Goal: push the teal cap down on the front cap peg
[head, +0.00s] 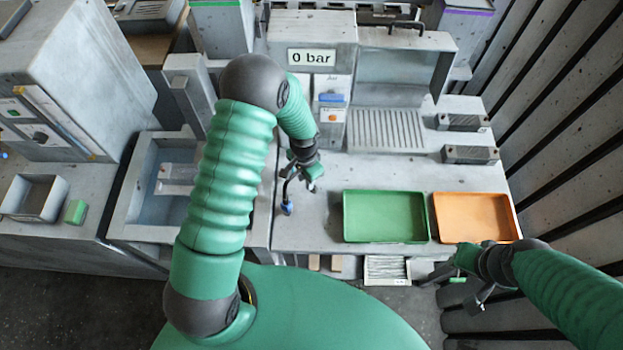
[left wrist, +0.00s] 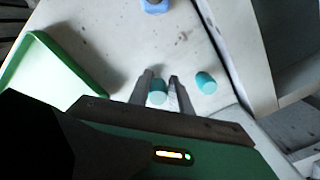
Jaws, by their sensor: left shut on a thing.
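In the left wrist view, a teal cap (left wrist: 157,93) sits between the two fingers of my left gripper (left wrist: 163,80), which is shut on it. A second teal cap (left wrist: 205,82) stands just right of the fingers, apart from them. In the head view my left gripper (head: 308,180) is low over the grey bench, left of the green tray. The caps cannot be made out there. No bare peg shows; I cannot tell whether the held cap is on one. My right gripper (head: 468,282) is in front of the orange tray, its fingers apart and empty.
A green tray (head: 347,240) and an orange tray (head: 438,236) lie at the bench's front. A small blue part (head: 287,207) is close beside my left gripper. Behind stands a grey housing with a "0 bar" display (head: 311,57). A sink basin (head: 135,225) is at left.

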